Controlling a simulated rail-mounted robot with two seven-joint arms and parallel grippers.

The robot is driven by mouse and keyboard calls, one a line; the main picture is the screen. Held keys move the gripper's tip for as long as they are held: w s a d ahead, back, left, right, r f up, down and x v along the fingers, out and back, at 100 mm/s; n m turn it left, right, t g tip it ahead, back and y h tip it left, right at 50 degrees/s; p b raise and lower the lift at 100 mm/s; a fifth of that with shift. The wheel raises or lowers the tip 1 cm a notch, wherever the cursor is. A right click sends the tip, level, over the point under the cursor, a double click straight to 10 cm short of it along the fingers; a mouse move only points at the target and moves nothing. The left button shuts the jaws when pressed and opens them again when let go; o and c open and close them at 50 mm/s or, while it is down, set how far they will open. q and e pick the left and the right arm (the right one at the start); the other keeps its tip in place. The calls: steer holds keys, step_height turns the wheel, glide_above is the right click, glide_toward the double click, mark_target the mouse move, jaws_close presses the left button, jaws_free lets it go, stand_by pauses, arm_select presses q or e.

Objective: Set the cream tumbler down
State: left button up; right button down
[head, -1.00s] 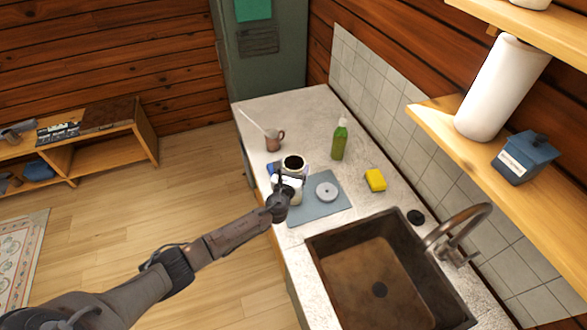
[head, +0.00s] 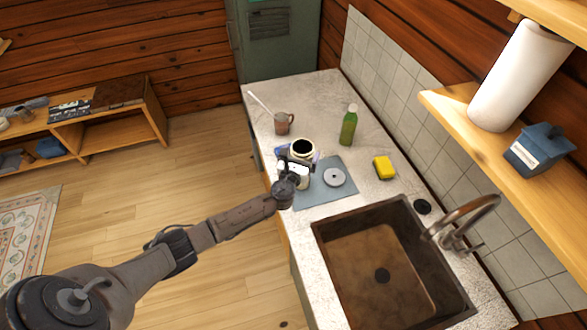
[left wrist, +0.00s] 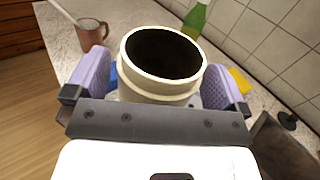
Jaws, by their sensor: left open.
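The cream tumbler (head: 302,147) stands upright at the counter's left side, by the grey-blue mat (head: 318,195). Its dark open mouth faces up, and its base is hidden behind my gripper. My left gripper (head: 297,160) is open, with its fingers around the tumbler. In the left wrist view, the tumbler (left wrist: 158,88) is between the two lilac finger pads of the gripper (left wrist: 160,82), with a gap visible at the right pad. Contact at the left pad cannot be told. My right gripper is not in view.
A brown mug (head: 283,124) with a pale stick stands behind the tumbler. A round grey disc (head: 334,177) lies on the mat. A green bottle (head: 348,126), yellow sponge (head: 384,168) and brown sink (head: 385,270) are to the right.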

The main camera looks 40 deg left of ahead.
arm_select(q)
steer(key=s+d+f+n+g+h, duration=0.1)
steer(key=s+d+n+g, duration=0.3)
steer(key=s+n, duration=0.5)
steer(key=s+d+f+n+g+h, duration=0.1)
steer(key=s+d+n+g+h, duration=0.2)
steer(key=s+d+n, duration=0.5)
steer(key=s+d+f+n+g+h, duration=0.2)
steer(key=s+d+n+g, duration=0.4)
steer(key=s+n, duration=0.6)
steer(key=s+h, duration=0.1)
steer(key=s, duration=1)
steer(key=shift+s, duration=0.3)
